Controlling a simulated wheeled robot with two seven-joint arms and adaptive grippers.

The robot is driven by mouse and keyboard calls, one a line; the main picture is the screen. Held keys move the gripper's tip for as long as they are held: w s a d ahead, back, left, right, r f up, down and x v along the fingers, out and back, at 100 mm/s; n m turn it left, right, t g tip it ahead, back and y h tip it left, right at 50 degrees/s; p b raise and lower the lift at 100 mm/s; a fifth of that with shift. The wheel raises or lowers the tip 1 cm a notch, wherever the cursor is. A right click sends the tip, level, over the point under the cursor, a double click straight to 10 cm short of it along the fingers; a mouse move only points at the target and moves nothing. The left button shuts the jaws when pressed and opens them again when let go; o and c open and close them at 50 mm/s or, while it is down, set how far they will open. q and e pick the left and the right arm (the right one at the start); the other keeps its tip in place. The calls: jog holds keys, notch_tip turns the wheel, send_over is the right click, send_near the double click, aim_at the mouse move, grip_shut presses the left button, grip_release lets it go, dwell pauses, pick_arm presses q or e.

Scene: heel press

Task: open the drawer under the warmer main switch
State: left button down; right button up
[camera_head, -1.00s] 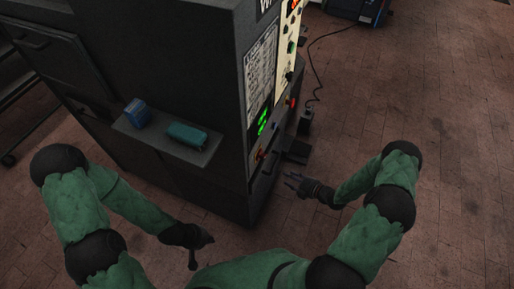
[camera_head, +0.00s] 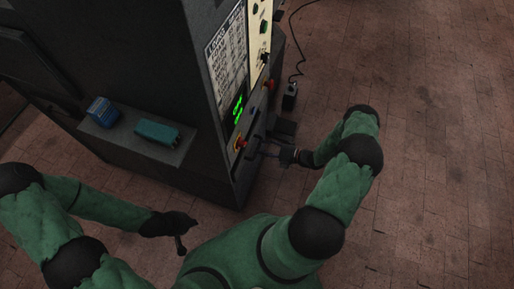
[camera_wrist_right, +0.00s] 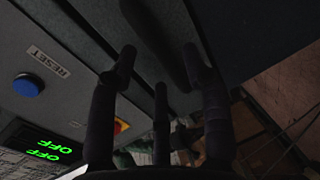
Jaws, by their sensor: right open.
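The dark machine (camera_head: 140,60) fills the upper left of the head view. A red and yellow switch (camera_head: 241,143) sits low on its narrow control face. It also shows in the right wrist view (camera_wrist_right: 121,126). A dark bar handle (camera_wrist_right: 160,38) on a grey front panel lies just beyond the fingertips of my right gripper (camera_head: 268,150) in that view. My right gripper (camera_wrist_right: 160,75) is open, with nothing visible between its fingers. Contact with the handle cannot be told. My left gripper (camera_head: 181,245) hangs low in front of the machine, small and dark; its jaws are unclear.
A shelf (camera_head: 105,130) on the machine's side holds a blue box (camera_head: 102,111) and a teal box (camera_head: 157,133). A blue button (camera_wrist_right: 28,86) marked RESET and a green display (camera_head: 237,108) are on the control face. Brick floor (camera_head: 430,140) is open at right.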

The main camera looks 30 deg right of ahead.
aim_at(258, 147)
jog(key=shift+x, duration=1.8)
grip_shut()
